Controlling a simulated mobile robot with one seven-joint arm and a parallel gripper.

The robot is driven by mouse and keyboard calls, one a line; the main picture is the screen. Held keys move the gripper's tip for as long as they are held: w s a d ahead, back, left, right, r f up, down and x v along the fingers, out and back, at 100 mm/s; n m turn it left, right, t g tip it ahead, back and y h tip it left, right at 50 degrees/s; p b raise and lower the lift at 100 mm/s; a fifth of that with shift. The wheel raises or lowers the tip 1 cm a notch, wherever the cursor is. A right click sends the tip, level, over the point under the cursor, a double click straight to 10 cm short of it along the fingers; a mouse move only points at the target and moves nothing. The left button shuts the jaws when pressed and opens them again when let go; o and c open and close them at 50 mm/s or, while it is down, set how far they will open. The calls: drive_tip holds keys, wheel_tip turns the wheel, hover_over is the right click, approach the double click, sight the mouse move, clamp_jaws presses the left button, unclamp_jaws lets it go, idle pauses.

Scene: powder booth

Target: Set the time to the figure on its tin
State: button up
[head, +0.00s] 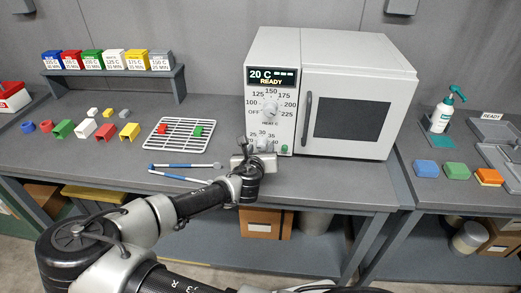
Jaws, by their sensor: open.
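The white oven (350,70) stands at the back centre, door shut. Its display (272,77) reads 20 C, dashes and READY. The upper dial (270,106) is ringed by OFF and temperatures from 100 to 225. Below it is a minutes dial (262,144), partly hidden by my gripper, so its setting cannot be read. Coloured tins, among them a green tin (91,58) and a red tin (72,59), stand on a small shelf with temperature and minute labels, mostly too small to read surely. My gripper (249,146) is open, just in front of the lower panel.
A wire rack (179,136) holds a red part and a green part. Two blue-handled tools (180,166) lie in front of it. Loose coloured parts (64,129) lie at left. A green button (284,149) is beside the minutes dial. A spray bottle (443,114) stands right.

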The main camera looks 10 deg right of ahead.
drive_tip(key=c, duration=1)
drive_tip(key=shift+c, duration=0.2)
drive_tip(key=shift+m, duration=0.3)
drive_tip(key=m+y, duration=0.1)
drive_tip(key=m+y+b, duration=0.1)
drive_tip(key=shift+d+f+m+t, duration=0.1)
drive_tip(key=shift+d+m+t, duration=0.1)
drive_tip(key=shift+m+t, duration=0.15)
drive_tip(key=m+y+b, duration=0.1)
drive_tip(key=m, duration=0.1)
drive_tip(key=m+t+y+b, duration=0.1)
drive_tip(key=shift+s+d+f+m+t+b, duration=0.1)
drive_tip(key=shift+f+m+t+b, duration=0.15)
drive_tip(key=shift+m+b, duration=0.15)
drive_tip(key=m+t+y+b, duration=0.1)
drive_tip(key=m+b, duration=0.1)
drive_tip(key=m+t+b, duration=0.1)
drive_tip(key=m+b, duration=0.1)
drive_tip(key=b, duration=0.1)
drive_tip(key=shift+f+m+y+b, duration=0.15)
drive_tip(key=shift+m+y+b, duration=0.15)
drive_tip(key=shift+m+y, duration=0.1)
drive_tip(key=shift+m+t+b, duration=0.4)
drive_tip(key=shift+m+b, duration=0.65)
drive_tip(key=shift+b, duration=0.25)
drive_tip(key=shift+r, duration=0.2)
